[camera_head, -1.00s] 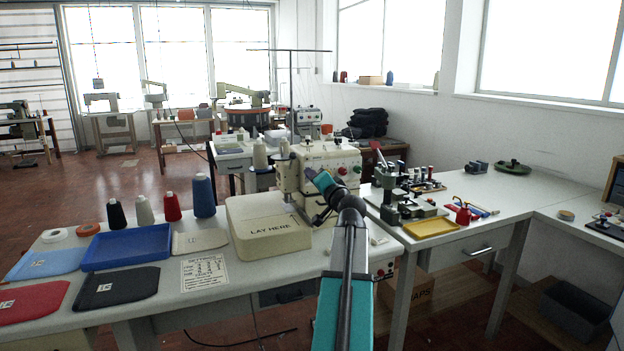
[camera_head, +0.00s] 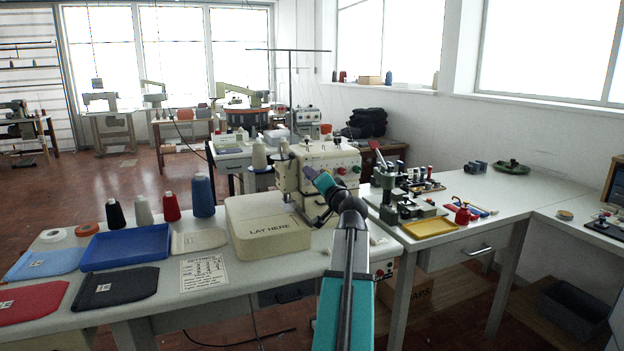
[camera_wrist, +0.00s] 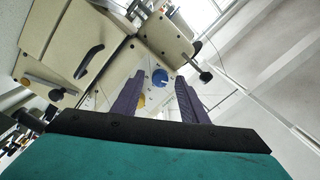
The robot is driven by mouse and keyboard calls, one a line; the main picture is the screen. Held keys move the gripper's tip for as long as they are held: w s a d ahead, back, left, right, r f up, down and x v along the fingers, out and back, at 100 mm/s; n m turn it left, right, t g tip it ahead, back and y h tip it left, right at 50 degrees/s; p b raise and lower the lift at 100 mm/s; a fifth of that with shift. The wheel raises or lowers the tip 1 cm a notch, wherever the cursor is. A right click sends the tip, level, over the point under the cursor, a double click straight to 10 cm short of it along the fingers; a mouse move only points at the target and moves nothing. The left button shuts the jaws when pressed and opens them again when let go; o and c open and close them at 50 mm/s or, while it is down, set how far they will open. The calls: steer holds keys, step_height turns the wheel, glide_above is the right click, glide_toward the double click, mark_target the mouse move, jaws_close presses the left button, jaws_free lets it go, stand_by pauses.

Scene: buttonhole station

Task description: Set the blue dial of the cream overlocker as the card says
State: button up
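The cream overlocker (camera_head: 337,158) stands on the white table, with a red and a green dial showing on its upper front in the head view. The blue dial (camera_wrist: 160,76) shows in the wrist view on the cream face, with a yellow dial (camera_wrist: 141,101) partly hidden by a finger. My gripper (camera_wrist: 158,98) is open and empty; the blue dial appears between its two purple fingers, apparently ahead of them. In the head view my gripper (camera_head: 318,181) is in front of the machine and the blue dial cannot be made out. A printed settings card (camera_head: 204,273) lies on the table; its figures are too small to read.
A cream "LAY HERE" block (camera_head: 268,240) is left of my arm, with a blue tray (camera_head: 127,247) and thread cones further left. A green press (camera_head: 392,200) and yellow tray (camera_head: 430,228) stand to the right. A black lever (camera_wrist: 89,61) and knob (camera_wrist: 205,76) are near the fingers.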

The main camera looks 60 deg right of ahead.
steer(key=v, duration=1.2)
steer(key=shift+s+a+b, duration=0.2)
steer(key=shift+a+b, duration=0.1)
stand_by(0.3)
